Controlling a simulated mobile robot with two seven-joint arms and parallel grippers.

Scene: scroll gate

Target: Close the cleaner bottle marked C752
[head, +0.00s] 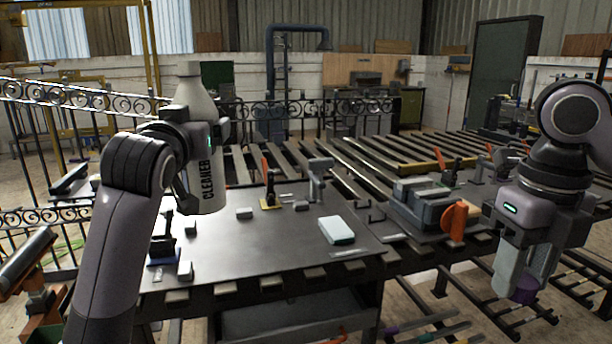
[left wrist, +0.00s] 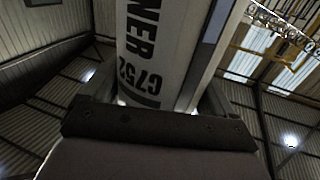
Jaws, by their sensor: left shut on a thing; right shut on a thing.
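The white cleaner bottle (head: 203,110) is upright in the head view, raised over the left part of the dark table. Its narrow neck (head: 188,69) points up, with no coloured cap visible on it. My left gripper (head: 196,145) is shut around the bottle's body. In the left wrist view, the bottle (left wrist: 155,45) shows the marking C752 between the fingers. My right gripper (head: 524,280) points down at the far right and is shut on a small purple round cap (head: 525,291). The cap is well apart from the bottle and mostly hidden by the fingers.
The dark metal table (head: 285,245) carries a pale green-white block (head: 337,230), small clamps and a grey vise (head: 425,203) with an orange part. Roller rails lie behind and right. A scroll-work iron fence (head: 300,108) stands behind. Space above the table's middle is free.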

